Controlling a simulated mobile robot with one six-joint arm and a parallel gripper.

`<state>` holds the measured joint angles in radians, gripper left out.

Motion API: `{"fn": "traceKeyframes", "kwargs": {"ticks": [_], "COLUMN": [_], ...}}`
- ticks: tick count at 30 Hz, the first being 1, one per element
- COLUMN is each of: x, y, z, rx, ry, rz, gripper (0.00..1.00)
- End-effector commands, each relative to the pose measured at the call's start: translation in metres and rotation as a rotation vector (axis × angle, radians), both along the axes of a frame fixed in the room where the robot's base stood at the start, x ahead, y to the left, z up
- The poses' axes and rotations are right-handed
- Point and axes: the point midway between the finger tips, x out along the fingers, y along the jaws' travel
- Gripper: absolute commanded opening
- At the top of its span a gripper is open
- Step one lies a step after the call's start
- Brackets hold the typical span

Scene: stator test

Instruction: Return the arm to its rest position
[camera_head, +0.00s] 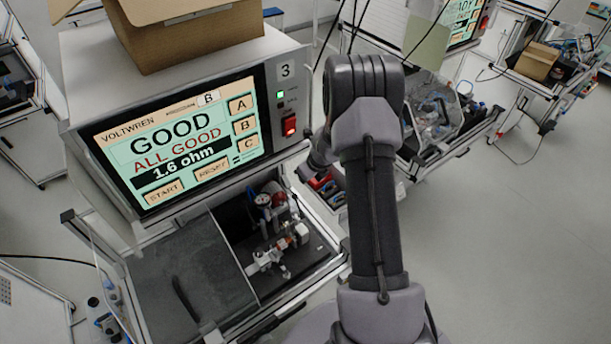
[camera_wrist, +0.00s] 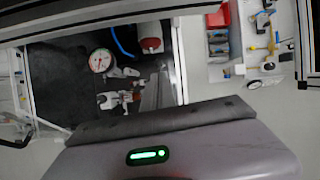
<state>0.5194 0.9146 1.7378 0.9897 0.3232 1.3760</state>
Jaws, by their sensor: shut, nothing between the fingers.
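My arm rises through the middle of the head view and bends at a dark joint near the top. The far end of the arm is mostly hidden behind it. In the wrist view my gripper (camera_wrist: 165,125) fills the bottom edge, with a green light on its grey housing. It is shut and holds nothing. It is beside the test station's open bay, apart from the parts in it. The test fixture (camera_head: 275,250) with a round gauge sits in this bay, and it also shows in the wrist view (camera_wrist: 120,90).
The tester screen (camera_head: 185,140) reads GOOD, ALL GOOD, 1.6 ohm. A cardboard box (camera_head: 190,40) stands on top of the tester. A dark sliding cover (camera_head: 190,275) lies left of the bay. Parts bins (camera_wrist: 218,45) are right of it. Open floor (camera_head: 510,240) lies right of my arm.

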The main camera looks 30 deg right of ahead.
Motion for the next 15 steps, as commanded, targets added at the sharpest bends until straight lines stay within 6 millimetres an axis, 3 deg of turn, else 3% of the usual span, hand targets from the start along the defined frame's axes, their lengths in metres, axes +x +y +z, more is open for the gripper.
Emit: {"fn": "traceKeyframes", "kwargs": {"ticks": [11, 14, 15], "x": [0.004, 0.011, 0.009], "y": [0.006, 0.045, 0.071], "z": [0.002, 0.021, 0.033], "rx": [-0.017, -0.101, -0.16], "ry": [-0.014, -0.076, -0.111], "rz": [0.048, 0.302, 0.464], "gripper": [0.0, 0.0, 0.0]}}
